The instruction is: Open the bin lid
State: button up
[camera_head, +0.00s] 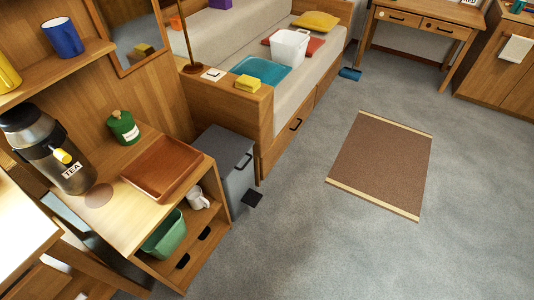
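A grey bin (229,178) stands on the floor between the wooden shelf unit and the end of the sofa. Its flat grey lid (221,146) looks shut. The shelf unit hides part of the bin's left side. My gripper is not in view.
The wooden shelf unit (112,217) beside the bin holds a brown tray (161,168), a green pot (123,127) and a dark TEA container (52,153). The sofa (300,75) closes in the far side. The grey floor in front is clear, with a brown mat (382,164).

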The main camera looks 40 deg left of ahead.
aim_at(228, 148)
jog(key=u, duration=0.15)
jog(key=i, duration=0.65)
jog(key=u, duration=0.9)
jog(key=i, duration=0.65)
jog(key=u, duration=0.65)
